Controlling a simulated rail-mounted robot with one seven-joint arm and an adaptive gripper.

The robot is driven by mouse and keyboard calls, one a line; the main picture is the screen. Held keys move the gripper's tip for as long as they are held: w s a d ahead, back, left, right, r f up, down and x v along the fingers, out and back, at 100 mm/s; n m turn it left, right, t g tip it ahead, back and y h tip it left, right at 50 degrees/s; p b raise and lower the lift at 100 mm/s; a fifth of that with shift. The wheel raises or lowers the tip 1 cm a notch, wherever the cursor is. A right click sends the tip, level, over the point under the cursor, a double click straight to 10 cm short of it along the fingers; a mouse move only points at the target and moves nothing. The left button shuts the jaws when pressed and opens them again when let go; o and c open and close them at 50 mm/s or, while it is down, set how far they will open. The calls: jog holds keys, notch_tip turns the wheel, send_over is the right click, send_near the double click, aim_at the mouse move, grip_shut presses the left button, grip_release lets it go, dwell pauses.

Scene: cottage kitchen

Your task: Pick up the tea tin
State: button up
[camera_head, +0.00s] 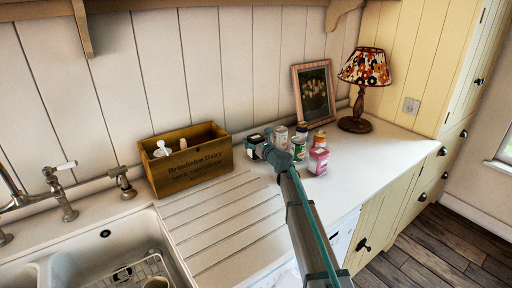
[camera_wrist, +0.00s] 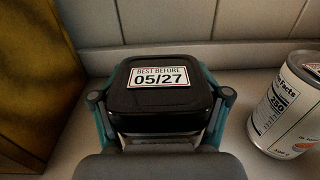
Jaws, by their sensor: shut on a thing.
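A square tin with a black lid (camera_wrist: 160,84) sits between my gripper's fingers (camera_wrist: 160,108) in the wrist view. Its lid carries a white label reading "BEST BEFORE 05/27". The teal-edged fingers are shut on its left and right sides. The tin's sides are mostly hidden, so I cannot read whether it is the tea tin. In the head view, the dark tin (camera_head: 254,147) is beside the wooden crate, with my gripper (camera_head: 262,142) at it. I cannot tell whether it touches the counter.
A wooden crate (camera_head: 190,173) stands close on the left. A can (camera_wrist: 290,105) is close on the right. Several other cans and a pink container (camera_head: 318,161) stand right of my gripper. Behind are a picture frame (camera_head: 314,92) and lamp (camera_head: 365,68). The drainer grooves in front are clear.

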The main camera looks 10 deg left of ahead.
jog(key=shift+c, duration=0.8)
jog(key=shift+r, duration=0.1)
